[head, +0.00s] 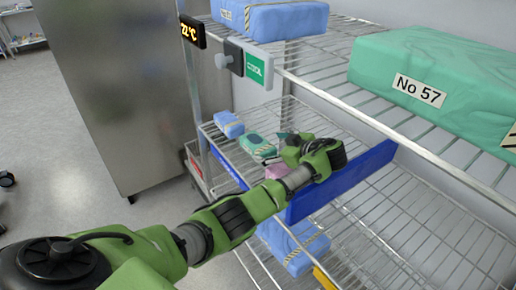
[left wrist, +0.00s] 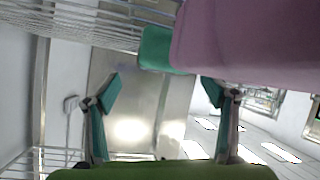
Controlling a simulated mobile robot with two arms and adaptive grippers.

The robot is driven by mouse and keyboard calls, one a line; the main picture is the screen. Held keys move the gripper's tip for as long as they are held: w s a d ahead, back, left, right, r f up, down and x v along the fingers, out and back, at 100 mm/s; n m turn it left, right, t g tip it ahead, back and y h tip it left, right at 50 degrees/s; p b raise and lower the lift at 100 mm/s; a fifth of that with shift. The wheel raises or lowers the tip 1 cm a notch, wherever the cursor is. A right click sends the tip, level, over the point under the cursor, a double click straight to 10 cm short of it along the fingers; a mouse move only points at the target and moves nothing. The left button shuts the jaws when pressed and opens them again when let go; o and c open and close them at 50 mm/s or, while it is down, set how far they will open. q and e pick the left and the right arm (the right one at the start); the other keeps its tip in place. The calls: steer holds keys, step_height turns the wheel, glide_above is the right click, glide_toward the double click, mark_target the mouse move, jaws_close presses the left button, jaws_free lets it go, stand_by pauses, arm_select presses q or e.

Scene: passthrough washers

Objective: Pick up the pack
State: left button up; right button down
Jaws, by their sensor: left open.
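My left gripper (head: 287,140) reaches over the middle wire shelf among small wrapped packs. In the left wrist view the left gripper (left wrist: 162,92) is open, with nothing between its fingers. A pink pack (head: 277,171) lies close to the gripper, partly hidden by my arm; a pink pack also fills the upper right of the left wrist view (left wrist: 260,40). A teal pack (head: 256,145) with a striped band lies beside it, and a teal pack shows in the left wrist view (left wrist: 157,48). A small blue pack (head: 229,125) lies farther left. My right gripper is not seen.
A large green pack (head: 430,75) labelled No 57 and a blue pack (head: 275,18) lie on the upper shelf. A blue board (head: 345,180) stands beside my arm. Another blue pack (head: 292,247) lies lower. A steel cabinet (head: 125,90) stands at left.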

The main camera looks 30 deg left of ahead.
mark_target(263, 146)
arm_select(q)
steer(key=p+x, duration=0.1)
steer(key=x, duration=0.4)
steer(key=shift+w+a+f, duration=0.1)
steer(key=shift+a+f, duration=0.1)
steer(key=shift+a, duration=0.15)
steer(key=c, duration=1.4)
